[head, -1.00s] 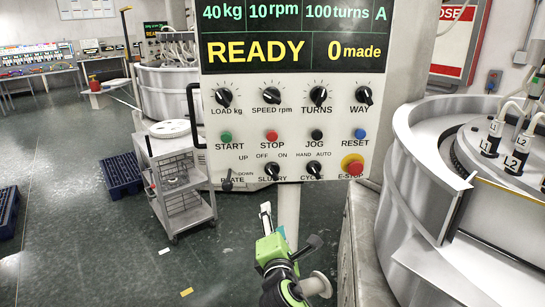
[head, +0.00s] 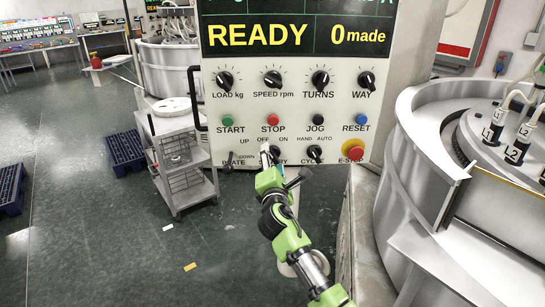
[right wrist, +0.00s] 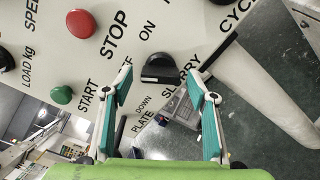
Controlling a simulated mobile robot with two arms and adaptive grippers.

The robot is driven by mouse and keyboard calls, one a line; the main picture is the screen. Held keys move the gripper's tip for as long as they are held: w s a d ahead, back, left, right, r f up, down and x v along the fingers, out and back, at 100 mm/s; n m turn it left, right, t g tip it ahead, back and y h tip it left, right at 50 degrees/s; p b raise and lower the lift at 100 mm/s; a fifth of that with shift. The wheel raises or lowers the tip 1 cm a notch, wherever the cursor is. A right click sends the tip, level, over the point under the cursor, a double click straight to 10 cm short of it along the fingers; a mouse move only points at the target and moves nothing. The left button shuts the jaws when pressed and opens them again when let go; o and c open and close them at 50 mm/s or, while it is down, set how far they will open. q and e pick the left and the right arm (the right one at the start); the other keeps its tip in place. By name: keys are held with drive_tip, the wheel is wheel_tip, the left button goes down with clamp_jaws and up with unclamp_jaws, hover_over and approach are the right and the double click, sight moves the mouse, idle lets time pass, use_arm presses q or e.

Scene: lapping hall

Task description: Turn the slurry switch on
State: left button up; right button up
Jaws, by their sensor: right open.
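The slurry switch (head: 275,151) is a black rotary knob low on the white control panel, under the OFF and ON marks. In the head view my right gripper (head: 268,161) is in front of it and hides part of the knob and of its SLURRY label. In the right wrist view the switch (right wrist: 160,68) shows between and beyond the two open fingers (right wrist: 160,98), with clear gaps on both sides. The fingers hold nothing. I cannot tell for sure which mark its pointer faces. My left gripper is not in view.
The plate lever (head: 228,159) is left of the slurry switch, the cycle knob (head: 314,152) right of it. The red E-stop (head: 354,149) is further right. STOP (head: 273,119) and START buttons sit above. A round machine (head: 420,150) stands at the right, a trolley (head: 180,160) at the left.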

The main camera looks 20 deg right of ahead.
drive_tip(key=shift+w+d, duration=0.25)
drive_tip(key=shift+w, duration=0.45)
drive_tip(key=c, duration=1.1)
